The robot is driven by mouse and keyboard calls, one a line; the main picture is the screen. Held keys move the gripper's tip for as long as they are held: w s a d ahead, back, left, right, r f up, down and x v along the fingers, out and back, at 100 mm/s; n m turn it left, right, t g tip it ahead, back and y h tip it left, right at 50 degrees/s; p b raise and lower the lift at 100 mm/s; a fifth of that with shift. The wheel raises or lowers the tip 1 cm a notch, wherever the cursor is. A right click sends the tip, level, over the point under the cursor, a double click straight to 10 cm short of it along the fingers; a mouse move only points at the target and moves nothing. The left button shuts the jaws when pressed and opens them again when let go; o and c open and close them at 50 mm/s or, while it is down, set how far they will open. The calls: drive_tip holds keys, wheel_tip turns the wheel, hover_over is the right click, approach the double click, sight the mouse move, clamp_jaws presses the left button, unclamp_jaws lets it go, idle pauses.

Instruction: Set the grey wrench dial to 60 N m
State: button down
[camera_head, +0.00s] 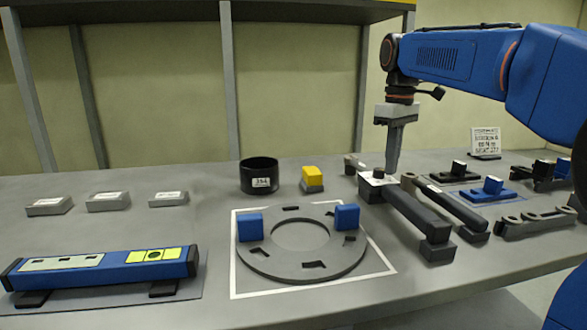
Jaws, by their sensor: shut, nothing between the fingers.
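A long dark grey wrench (410,213) lies on the bench right of centre, its handle toward the front edge. Near its far end is a pale plate (366,179) with a small dark knob on it, which looks like the dial. Its scale marks are too small to read. My gripper (391,171) points straight down, shut and empty, with its fingertips close beside the knob. I cannot tell if they touch it. A second dark bar-like tool (447,208) lies just to the right.
A grey ring plate (257,258) with two blue blocks lies in a white outline. A black cup (259,177) and a yellow-topped block (312,177) stand behind it. A blue level (115,268) lies at front left. Blue and black parts crowd the right.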

drive_tip(key=shift+w+a, duration=0.2)
drive_tip(key=shift+a, duration=0.15)
idle(0.5)
drive_tip(key=shift+s+a, duration=0.45)
drive_tip(key=shift+a, duration=0.05)
idle(1.0)
drive_tip(key=shift+s, duration=0.1)
drive_tip(key=shift+s+d, duration=0.15)
drive_tip(key=shift+s, duration=0.15)
drive_tip(key=shift+r, duration=3)
drive_tip(key=shift+w+d+f, duration=0.15)
drive_tip(key=shift+w+f, duration=0.15)
drive_tip(key=shift+f, duration=0.7)
drive_tip(key=shift+w+d+f, duration=0.15)
drive_tip(key=shift+w+f, duration=0.2)
drive_tip(key=shift+f, duration=0.65)
drive_tip(key=shift+w+d+f, duration=0.15)
drive_tip(key=shift+w+f, duration=0.15)
drive_tip(key=shift+f, duration=0.7)
